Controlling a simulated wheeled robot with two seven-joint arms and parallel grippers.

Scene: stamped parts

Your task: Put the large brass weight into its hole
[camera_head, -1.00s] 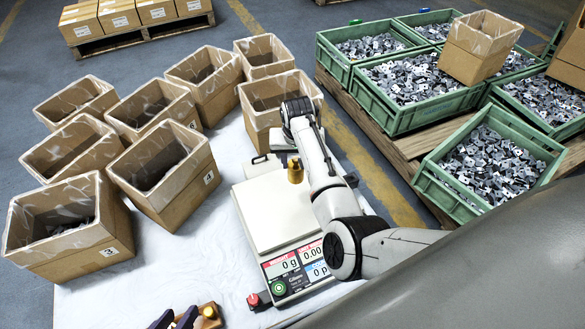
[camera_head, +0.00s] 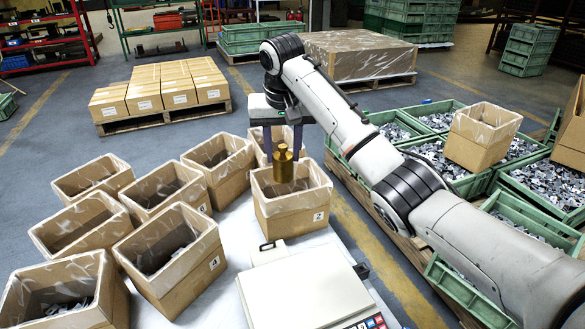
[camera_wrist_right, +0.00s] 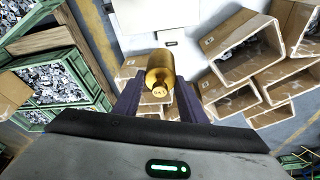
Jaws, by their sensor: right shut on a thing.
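The large brass weight (camera_head: 283,168) is held upright in the air by my right gripper (camera_head: 283,150). In the head view it shows in front of the open box marked 2, beyond the scale. In the right wrist view the brass weight (camera_wrist_right: 159,70) sits between the two dark purple fingers of the right gripper (camera_wrist_right: 158,92), which are shut on it. The white scale (camera_head: 300,287) is at the bottom of the head view, partly cut off. I see no weight hole in either current view. My left gripper is out of view.
Several open cardboard boxes (camera_head: 168,250) with plastic liners stand left of the scale. Green crates of stamped parts (camera_head: 440,165) are at the right. Bare white tabletop (camera_head: 228,265) shows beside the scale.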

